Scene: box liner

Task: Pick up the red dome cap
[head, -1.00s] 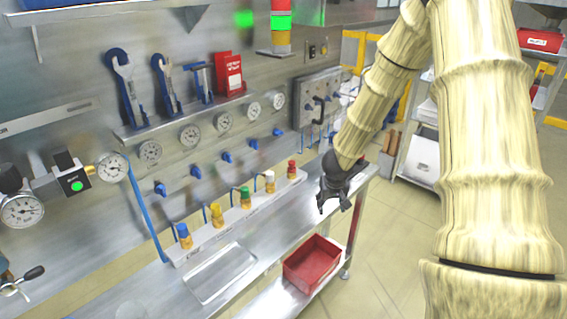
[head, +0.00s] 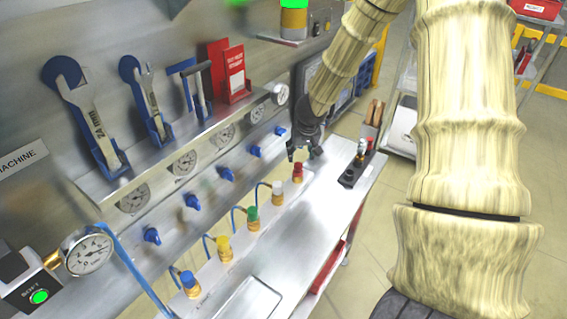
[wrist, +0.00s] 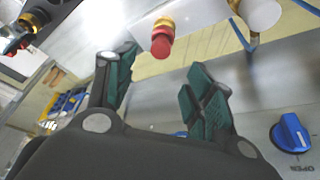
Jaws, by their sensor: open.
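The red dome cap (head: 297,169) sits on a brass fitting at the far right end of the row of capped fittings on the rail. In the wrist view the red cap (wrist: 161,42) shows beyond and between the finger pads, with its brass base behind it. My gripper (head: 302,156) is open and empty, just behind and above the red cap in the head view. In the wrist view its green-padded fingers (wrist: 160,95) are spread apart, and the cap appears clear of both pads.
White (head: 278,190), green (head: 253,215), yellow (head: 224,245) and blue (head: 188,281) caps stand along the same rail. Blue valve handles (head: 227,174) line the panel behind. A black holder (head: 351,176) with small items stands to the right. The bench front is clear.

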